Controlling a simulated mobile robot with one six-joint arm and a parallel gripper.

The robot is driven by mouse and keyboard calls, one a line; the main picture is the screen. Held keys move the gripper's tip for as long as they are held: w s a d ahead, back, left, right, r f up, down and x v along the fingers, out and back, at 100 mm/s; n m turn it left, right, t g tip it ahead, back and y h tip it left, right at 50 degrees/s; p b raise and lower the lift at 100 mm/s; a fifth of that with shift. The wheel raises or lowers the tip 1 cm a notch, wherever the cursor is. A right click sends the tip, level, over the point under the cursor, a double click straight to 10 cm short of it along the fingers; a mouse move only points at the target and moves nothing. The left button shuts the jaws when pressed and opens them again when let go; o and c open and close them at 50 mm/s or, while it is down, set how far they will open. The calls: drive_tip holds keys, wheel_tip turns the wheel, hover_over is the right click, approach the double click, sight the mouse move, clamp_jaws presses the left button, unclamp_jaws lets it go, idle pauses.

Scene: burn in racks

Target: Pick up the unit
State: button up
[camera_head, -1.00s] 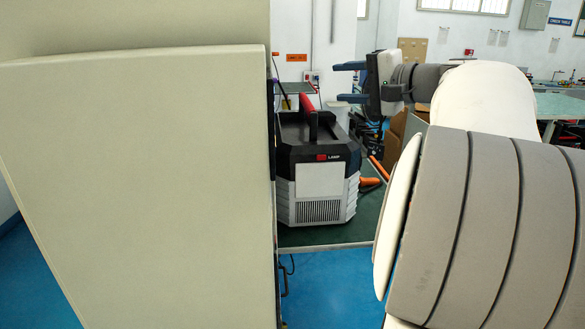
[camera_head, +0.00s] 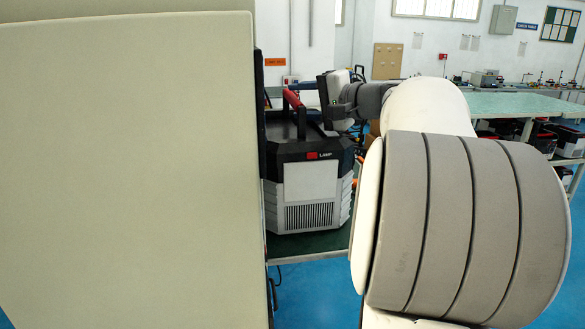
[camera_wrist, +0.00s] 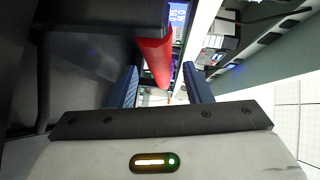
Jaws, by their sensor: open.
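The unit (camera_head: 311,187) is a black and light grey box with a vented front and a "LAMP" label. It stands upright on a dark green surface, with a red grip on its top handle (camera_head: 293,100). In the wrist view the red handle (camera_wrist: 155,58) shows ahead, between the lines of the blue fingers. My gripper (camera_wrist: 161,72) is open, its fingers apart on either side of the handle. I cannot tell whether they reach around it or touch it. In the head view my gripper is at the unit's upper right, its fingertips hard to make out.
A large beige panel (camera_head: 125,170) fills the left and hides part of the unit's surroundings. Green workbenches (camera_head: 510,104) with several devices stand at the back right. The blue floor (camera_head: 310,295) shows below the unit's table.

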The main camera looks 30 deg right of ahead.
sight(292, 95)
drive_tip(key=shift+p+x, duration=0.35)
drive_tip(key=shift+x, duration=1.15)
drive_tip(key=shift+c, duration=0.3)
clamp_jaws()
drive_tip(key=shift+r, duration=0.35)
drive_tip(key=shift+w, duration=0.1)
